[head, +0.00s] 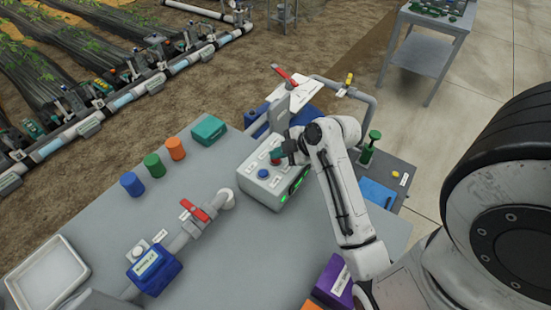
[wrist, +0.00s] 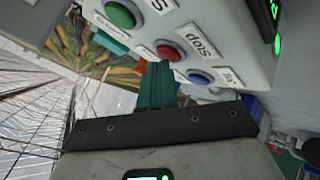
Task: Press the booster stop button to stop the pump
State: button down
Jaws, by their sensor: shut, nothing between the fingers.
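The grey control box (head: 259,189) stands on the grey bench top. In the wrist view its face carries a green button (wrist: 120,14), a red button (wrist: 170,50) beside a label reading "Stop" (wrist: 191,38), and a blue button (wrist: 200,76). The blue button also shows in the head view (head: 262,173). My gripper (wrist: 157,66) has its teal fingers closed together and empty. Their tips are just beside the red button, with its lower edge close to them; I cannot tell whether they touch. In the head view my gripper (head: 276,156) hangs over the box and partly hides its buttons.
A pipe with a red-handled valve (head: 195,211) and a blue meter (head: 155,270) are left of the box. Blue, green and orange cylinders and a teal case (head: 209,130) stand behind-left. A second red lever (head: 284,75) and pipe rise behind the box. A white tray (head: 47,275) lies far left.

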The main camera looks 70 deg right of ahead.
aim_at(278, 161)
jog(key=shift+f, duration=0.2)
dwell(0.3)
jog(key=shift+r, duration=0.15)
jog(key=shift+r+p, duration=0.7)
jog(key=shift+p, duration=0.05)
notch_tip(278, 161, up, 5)
jog(key=p, duration=0.4)
jog(key=shift+p, duration=0.35)
jog(key=shift+a, duration=0.1)
dwell(0.4)
